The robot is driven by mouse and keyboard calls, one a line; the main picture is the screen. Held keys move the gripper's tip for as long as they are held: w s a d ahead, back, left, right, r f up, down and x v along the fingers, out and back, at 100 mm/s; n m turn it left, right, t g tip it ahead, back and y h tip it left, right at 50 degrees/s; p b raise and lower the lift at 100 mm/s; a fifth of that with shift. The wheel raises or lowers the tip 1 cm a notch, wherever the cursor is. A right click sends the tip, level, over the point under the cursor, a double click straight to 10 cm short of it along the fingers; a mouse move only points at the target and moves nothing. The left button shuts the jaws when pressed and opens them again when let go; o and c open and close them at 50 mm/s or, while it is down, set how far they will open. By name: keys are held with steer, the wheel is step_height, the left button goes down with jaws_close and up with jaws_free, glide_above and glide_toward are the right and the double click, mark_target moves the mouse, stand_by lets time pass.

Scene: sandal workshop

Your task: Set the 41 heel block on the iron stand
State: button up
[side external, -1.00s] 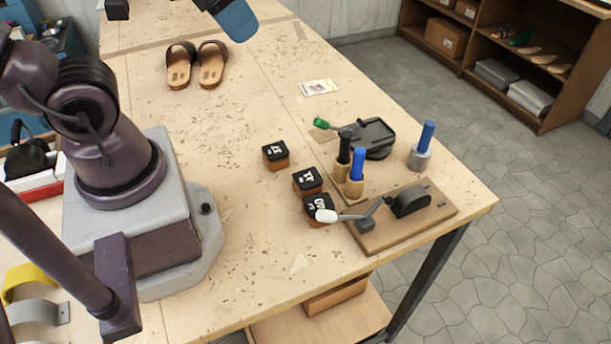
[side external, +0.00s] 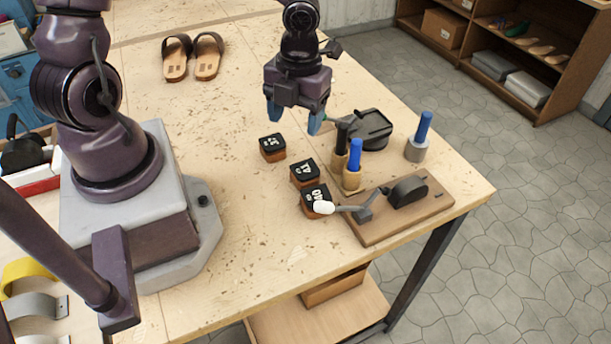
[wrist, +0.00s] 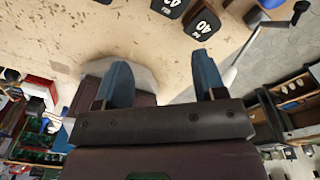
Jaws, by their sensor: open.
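Three black-topped wooden heel blocks stand in a row on the bench. The middle one (side external: 305,172) seems to read 41. The nearest one (side external: 315,197) reads 40 and also shows in the wrist view (wrist: 205,24). The far block's (side external: 272,147) number is unclear. A dark metal piece with a flat top (side external: 373,130) stands right of them and may be the iron stand; I cannot be sure. My gripper (side external: 294,118) is open and empty above the bench, behind the blocks. Its blue fingers are spread apart in the wrist view (wrist: 160,78).
A lever tool on a wooden board (side external: 405,212) has its white handle end beside the 40 block. Blue-handled (side external: 354,160) and black-handled (side external: 341,142) tools stand between the blocks and the dark metal piece. Another blue-handled tool (side external: 420,137) stands right. Sandals (side external: 193,58) lie at the back.

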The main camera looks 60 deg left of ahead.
mark_target(306, 169)
steer(key=f+m, duration=0.2)
steer(key=f, duration=0.2)
steer(key=w+f+m, duration=0.1)
steer(key=f+m, duration=0.2)
steer(key=f, duration=0.1)
steer(key=f+m, duration=0.2)
steer(key=f, duration=0.2)
steer(key=shift+w+d+f+m+t, duration=0.3)
steer(key=shift+f+m+t, duration=0.1)
steer(key=c, duration=0.8)
steer(key=shift+o, duration=0.2)
steer(key=shift+r, duration=0.15)
